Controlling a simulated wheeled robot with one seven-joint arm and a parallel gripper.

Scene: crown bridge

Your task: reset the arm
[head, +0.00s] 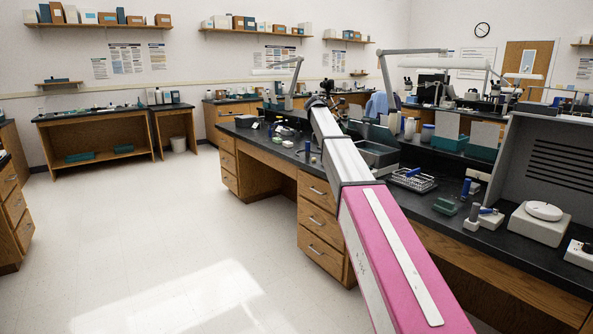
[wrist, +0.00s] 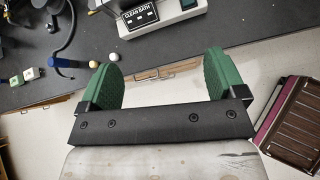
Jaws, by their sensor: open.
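My gripper (wrist: 160,82) shows in the wrist view with its two green finger pads wide apart and nothing between them. It is over the front edge of a black lab bench, with drawer fronts and floor below that edge. In the head view my pink and white arm reaches forward over the black bench (head: 270,137), and the gripper at its far end is too small and hidden to make out.
In the wrist view a box labelled "CLEAN BATH" (wrist: 143,18) and a blue-handled tool (wrist: 68,62) lie on the bench. In the head view a tube rack (head: 413,180) and a white balance (head: 540,222) stand right of my arm. Open floor (head: 130,220) lies left.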

